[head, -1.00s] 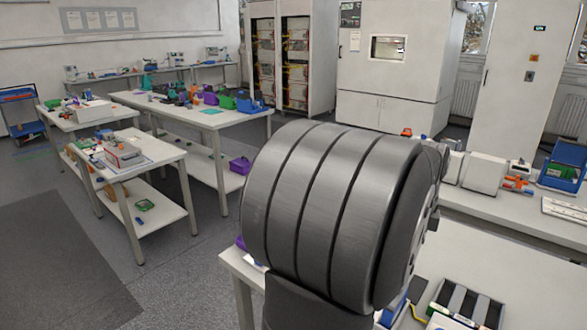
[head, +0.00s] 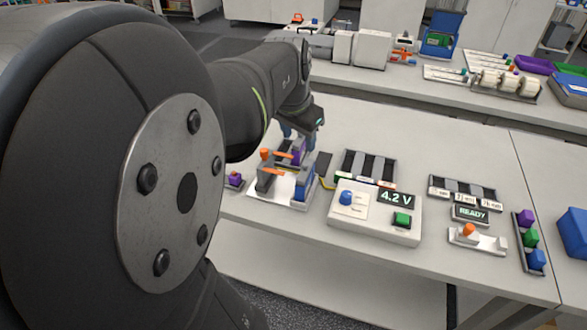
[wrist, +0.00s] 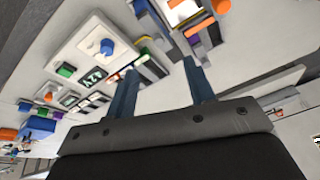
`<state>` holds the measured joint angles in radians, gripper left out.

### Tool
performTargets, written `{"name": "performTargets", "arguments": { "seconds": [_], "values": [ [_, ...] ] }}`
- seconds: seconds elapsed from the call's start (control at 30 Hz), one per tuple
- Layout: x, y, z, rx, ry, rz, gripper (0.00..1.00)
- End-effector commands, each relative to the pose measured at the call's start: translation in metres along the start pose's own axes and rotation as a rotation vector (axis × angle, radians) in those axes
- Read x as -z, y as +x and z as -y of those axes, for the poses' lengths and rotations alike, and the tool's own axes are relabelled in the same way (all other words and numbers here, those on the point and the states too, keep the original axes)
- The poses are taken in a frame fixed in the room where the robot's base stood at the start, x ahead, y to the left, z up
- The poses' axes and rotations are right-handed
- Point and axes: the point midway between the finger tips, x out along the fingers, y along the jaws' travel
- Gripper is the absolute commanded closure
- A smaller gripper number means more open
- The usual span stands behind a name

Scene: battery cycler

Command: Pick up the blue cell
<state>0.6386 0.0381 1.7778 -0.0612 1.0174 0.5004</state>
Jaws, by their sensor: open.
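A blue cell (head: 537,260) stands at the near end of a narrow rack at the right of the head view, with a green and a purple one behind it. Another blue piece (head: 303,190) shows in the grey and white fixture (head: 265,190), which also holds purple and orange parts; I cannot tell whether it is a cell. My gripper (head: 300,130) is above the back of this fixture. In the wrist view its two blue-grey fingers (wrist: 160,70) are apart, with nothing seen between them. The fixture (wrist: 188,14) shows beyond the fingertips there.
A white box (head: 375,213) with a blue knob, green button and 4.2 V display stands right of the fixture. Slotted trays (head: 366,168) and a READY display (head: 470,214) stand nearby. A blue bin (head: 574,235) is at the right edge. Bare tabletop lies behind the trays.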

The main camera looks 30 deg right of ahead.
Motion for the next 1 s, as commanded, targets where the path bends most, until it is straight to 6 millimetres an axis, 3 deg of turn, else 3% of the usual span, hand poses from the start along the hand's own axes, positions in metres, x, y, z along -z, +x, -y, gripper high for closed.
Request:
{"name": "performTargets", "arguments": {
  "seconds": [0.2,0.37,0.8,1.0],
  "values": [
    [-0.015,-0.003,-0.004,0.019,-0.273,-0.066,0.51],
    [-0.017,0.005,-0.004,0.020,-0.330,-0.076,0.51],
    [-0.012,0.086,-0.003,0.018,-0.330,-0.073,0.51],
    [-0.009,0.112,-0.002,0.019,-0.330,-0.075,0.51]
  ]
}}
